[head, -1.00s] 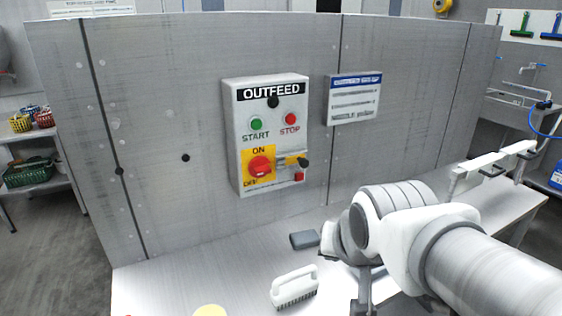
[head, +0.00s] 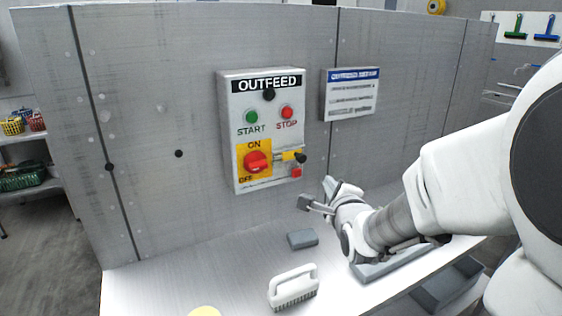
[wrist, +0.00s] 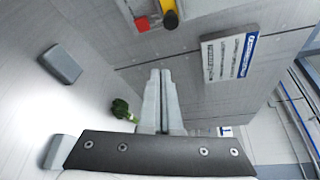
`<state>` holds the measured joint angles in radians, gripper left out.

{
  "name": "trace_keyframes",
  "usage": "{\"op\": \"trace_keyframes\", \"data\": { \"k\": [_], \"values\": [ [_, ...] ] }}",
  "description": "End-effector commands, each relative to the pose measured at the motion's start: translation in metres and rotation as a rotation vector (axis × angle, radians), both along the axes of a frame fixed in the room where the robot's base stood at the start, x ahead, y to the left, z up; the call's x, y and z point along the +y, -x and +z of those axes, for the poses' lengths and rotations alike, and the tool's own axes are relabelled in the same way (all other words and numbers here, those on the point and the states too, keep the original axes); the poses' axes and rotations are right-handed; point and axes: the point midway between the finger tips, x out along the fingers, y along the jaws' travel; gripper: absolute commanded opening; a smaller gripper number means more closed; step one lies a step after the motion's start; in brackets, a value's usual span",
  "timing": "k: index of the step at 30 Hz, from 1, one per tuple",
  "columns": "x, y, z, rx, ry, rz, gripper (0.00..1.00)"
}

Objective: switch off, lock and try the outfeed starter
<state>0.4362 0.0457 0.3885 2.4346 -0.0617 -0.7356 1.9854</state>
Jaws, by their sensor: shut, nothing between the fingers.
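The grey OUTFEED starter box (head: 233,130) is on the steel panel, with a green START button (head: 251,117) and a red STOP button (head: 287,111). Its red rotary handle (head: 257,162) sits on a yellow plate marked ON and OFF; I cannot tell its exact setting. Right of it are a yellow part with a black end (head: 300,158) and a small red block (head: 296,173). The red block (wrist: 143,23) also shows at the top of the wrist view. My gripper (wrist: 160,74) is shut and empty, below and right of the box, apart from it.
A blue-headed notice (head: 350,96) is on the panel right of the box. On the bench are a white scrub brush (head: 293,287), a grey block (head: 302,239) and a yellow disc (head: 205,311). A green broccoli-like piece (wrist: 123,109) shows in the wrist view. The panel's left side is clear.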

Motion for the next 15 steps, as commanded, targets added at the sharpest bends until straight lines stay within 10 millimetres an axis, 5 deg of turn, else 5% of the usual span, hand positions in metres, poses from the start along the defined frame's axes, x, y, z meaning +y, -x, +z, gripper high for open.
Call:
{"op": "trace_keyframes", "data": {
  "k": [8, 15],
  "values": [
    [-0.006, -0.013, 0.001, -0.022, -0.057, -0.017, 0.0],
    [-0.006, -0.05, -0.006, -0.02, -0.056, -0.016, 0.0]
  ]
}}
